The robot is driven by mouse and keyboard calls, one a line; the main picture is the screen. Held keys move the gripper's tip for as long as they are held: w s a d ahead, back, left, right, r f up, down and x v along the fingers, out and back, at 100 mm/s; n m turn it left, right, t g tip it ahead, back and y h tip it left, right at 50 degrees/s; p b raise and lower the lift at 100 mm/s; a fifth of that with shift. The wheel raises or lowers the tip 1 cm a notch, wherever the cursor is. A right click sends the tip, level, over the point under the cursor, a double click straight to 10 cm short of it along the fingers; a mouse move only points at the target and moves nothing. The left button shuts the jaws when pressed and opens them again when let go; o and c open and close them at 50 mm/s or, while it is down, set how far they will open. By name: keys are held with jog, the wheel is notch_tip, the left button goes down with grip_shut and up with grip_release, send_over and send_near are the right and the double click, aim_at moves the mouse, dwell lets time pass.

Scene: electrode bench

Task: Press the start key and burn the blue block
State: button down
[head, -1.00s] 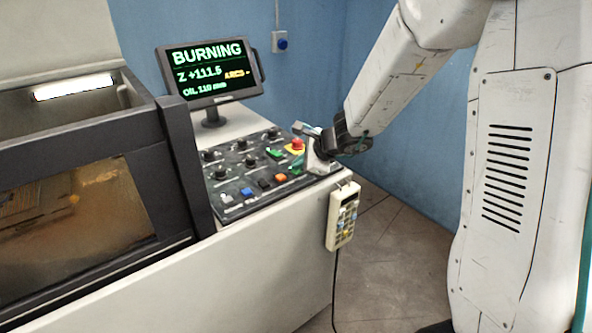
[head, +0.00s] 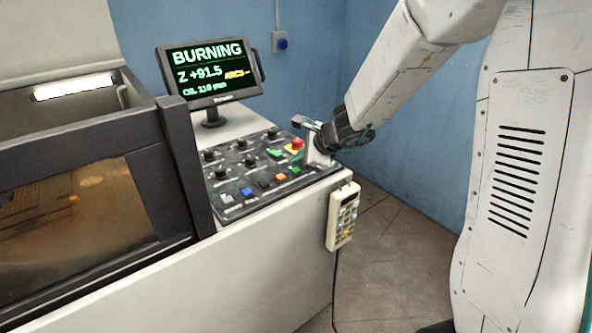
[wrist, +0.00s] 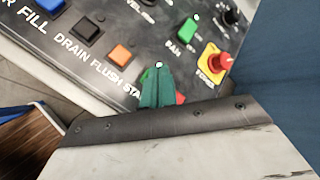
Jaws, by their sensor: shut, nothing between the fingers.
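My gripper (wrist: 157,88) is shut and empty, its teal fingertips together over the control panel (wrist: 97,62). In the head view my gripper (head: 309,160) is at the panel's right end. The blue block is not visible; the tank window (head: 75,208) shows a dim brown interior.
A red stop button (wrist: 217,62) on a yellow base and a green key (wrist: 190,28) are close to my fingers. An orange key (wrist: 119,54) is to the left. A hand pendant (head: 342,216) hangs on the machine's front corner. The floor on the right is open.

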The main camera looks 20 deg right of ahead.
aim_at(300, 171)
jog(key=shift+r, duration=2.5)
jog(key=s+a+n+g, duration=0.1)
jog(key=s+n, duration=0.1)
jog(key=s+a+f+n+g+y, duration=0.1)
jog(key=n, duration=0.1)
jog(key=shift+s+a+f, duration=0.15)
jog(key=shift+s+f, duration=0.05)
jog(key=shift+s, duration=0.2)
jog(key=s+d+r+n+g+h, duration=0.1)
jog(key=s+n, duration=0.4)
jog(key=s, duration=0.6)
jog(key=s+d+r+n+g+h, duration=0.2)
jog(key=s+r+n, duration=0.2)
jog(key=s, duration=0.7)
jog(key=s+d+r+n+g+h, duration=0.1)
jog(key=s+r+n+h, duration=0.1)
jog(key=s+n, duration=0.6)
jog(key=shift+s+d+r+g+h, duration=0.3)
jog(key=shift+s+d+r, duration=0.05)
jog(key=shift+s, duration=1.3)
